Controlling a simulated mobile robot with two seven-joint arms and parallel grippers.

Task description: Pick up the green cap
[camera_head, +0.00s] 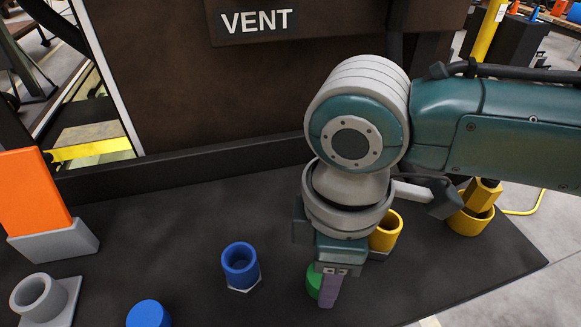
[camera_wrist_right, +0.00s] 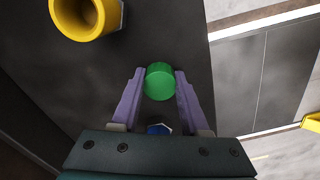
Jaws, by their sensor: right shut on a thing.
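The green cap (camera_head: 314,281) is a short round piece, partly hidden behind my right gripper's purple finger in the head view. In the right wrist view the green cap (camera_wrist_right: 160,82) sits between the fingertips. My right gripper (camera_head: 327,298) points down over the dark bench and is shut on the cap; its two purple fingers also show in the right wrist view (camera_wrist_right: 160,76). Whether the cap touches the bench cannot be told. My left gripper is not in view.
A blue cup (camera_head: 240,266) stands left of the gripper, and a blue round piece (camera_head: 148,314) lies at the front edge. A yellow cup (camera_head: 386,232) is just behind my wrist. A grey cup (camera_head: 39,298) and an orange block (camera_head: 30,190) are at left. A dark wall stands behind.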

